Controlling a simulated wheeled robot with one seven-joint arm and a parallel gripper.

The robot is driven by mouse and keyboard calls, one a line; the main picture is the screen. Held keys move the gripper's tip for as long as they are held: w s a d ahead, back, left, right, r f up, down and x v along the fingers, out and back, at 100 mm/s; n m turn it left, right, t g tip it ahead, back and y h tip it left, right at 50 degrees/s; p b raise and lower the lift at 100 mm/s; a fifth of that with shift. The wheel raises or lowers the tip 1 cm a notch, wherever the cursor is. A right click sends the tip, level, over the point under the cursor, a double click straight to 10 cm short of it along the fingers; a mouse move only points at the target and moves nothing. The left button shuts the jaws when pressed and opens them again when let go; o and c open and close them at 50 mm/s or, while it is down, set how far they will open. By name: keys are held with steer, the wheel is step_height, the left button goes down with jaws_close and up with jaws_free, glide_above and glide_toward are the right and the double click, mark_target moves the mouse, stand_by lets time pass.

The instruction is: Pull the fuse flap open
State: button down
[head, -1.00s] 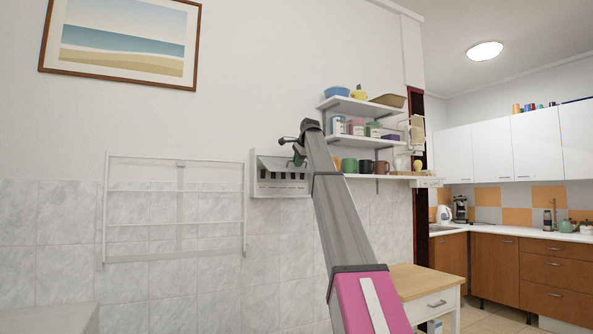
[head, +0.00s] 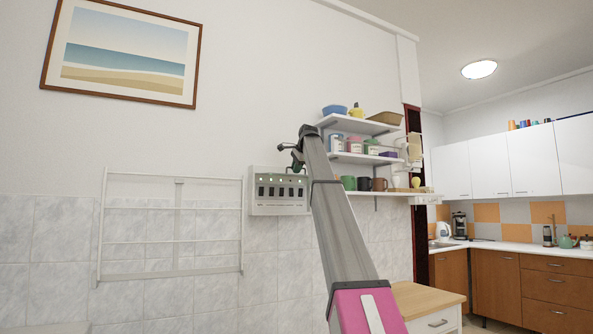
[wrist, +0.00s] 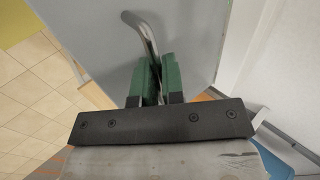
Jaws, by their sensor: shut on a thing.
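The fuse box (head: 258,208) is a pale grey box on the wall, left of my arm in the head view. Its front shows a row of dark switches and small lit lamps. The flap is hard to make out in the head view; in the wrist view the flap (wrist: 190,30) is a flat grey panel in front of my gripper. A bent metal handle (wrist: 146,32) stands out from it. My gripper (wrist: 154,80) has its green fingers shut on the handle. In the head view my gripper (head: 297,158) is at the box's upper right, partly hidden by my arm.
Right of my arm, wall shelves (head: 362,157) carry mugs, jars and bowls close by. A white wall rack (head: 170,232) hangs left of the box. A small wooden-topped cabinet (head: 425,298) stands below right. The wall between rack and picture is bare.

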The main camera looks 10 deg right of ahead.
steer(key=shift+w, duration=0.1)
steer(key=c, duration=1.3)
jaws_free()
steer(key=v, duration=1)
steer(key=shift+s+d+r, duration=0.1)
steer(key=shift+s+r, duration=0.15)
